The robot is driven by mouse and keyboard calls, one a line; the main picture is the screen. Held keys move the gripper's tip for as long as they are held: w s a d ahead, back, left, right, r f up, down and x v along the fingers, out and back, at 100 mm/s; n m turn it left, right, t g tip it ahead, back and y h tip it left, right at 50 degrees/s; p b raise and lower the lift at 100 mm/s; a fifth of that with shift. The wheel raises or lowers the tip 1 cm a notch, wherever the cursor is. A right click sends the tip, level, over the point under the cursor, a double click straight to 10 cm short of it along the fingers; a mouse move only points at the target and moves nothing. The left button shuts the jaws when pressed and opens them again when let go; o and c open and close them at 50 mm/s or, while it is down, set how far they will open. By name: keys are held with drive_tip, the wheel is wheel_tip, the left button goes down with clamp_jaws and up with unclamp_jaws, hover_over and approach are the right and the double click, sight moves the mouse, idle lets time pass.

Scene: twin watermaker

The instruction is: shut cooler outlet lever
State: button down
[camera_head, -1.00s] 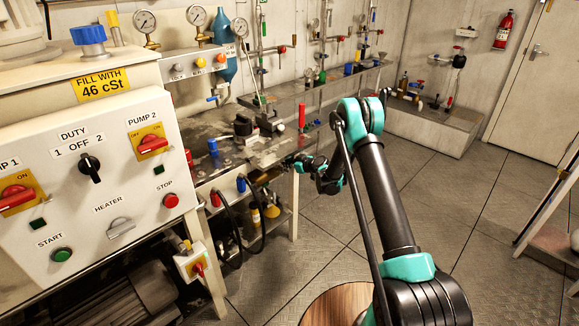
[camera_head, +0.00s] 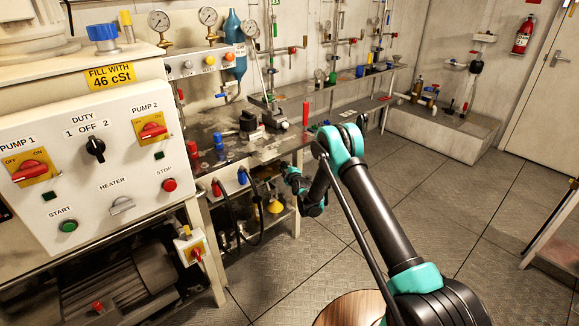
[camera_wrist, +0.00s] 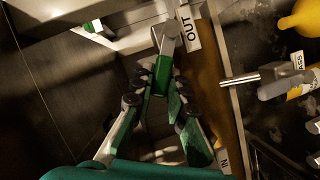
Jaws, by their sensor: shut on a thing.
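A lever with a green grip (camera_wrist: 160,80) and a bare metal end (camera_wrist: 168,38) stands beside a white OUT label (camera_wrist: 187,27) in the wrist view. My gripper (camera_wrist: 157,78) is shut on the green grip, with one finger on each side of it. In the head view my gripper is small, at the end of my arm by the workbench's lower shelf. The lever cannot be made out there.
An IN label (camera_wrist: 222,160) sits lower on the same panel. A metal handle (camera_wrist: 240,79) and a yellow object (camera_wrist: 300,20) lie right of the lever. In the head view, a control cabinet (camera_head: 90,210) stands left and the workbench (camera_head: 230,160) behind.

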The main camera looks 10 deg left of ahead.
drive_tip(key=shift+s+a+f+n+t, duration=0.15)
drive_tip(key=shift+f+n+t, duration=0.45)
drive_tip(key=shift+n, duration=0.6)
drive_tip(key=shift+s+a+f+n+t, duration=0.15)
drive_tip(key=shift+f+n+t, duration=0.25)
drive_tip(key=shift+f+n, duration=0.6)
drive_tip(key=shift+d+r+n+y, duration=0.1)
drive_tip(key=shift+r+n+y, duration=0.1)
drive_tip(key=shift+n+y, duration=0.1)
drive_tip(key=c, duration=1.5)
unclamp_jaws()
drive_tip(key=shift+r, duration=0.15)
wheel_tip(320, 180, up, 10)
drive_tip(key=shift+f, duration=0.1)
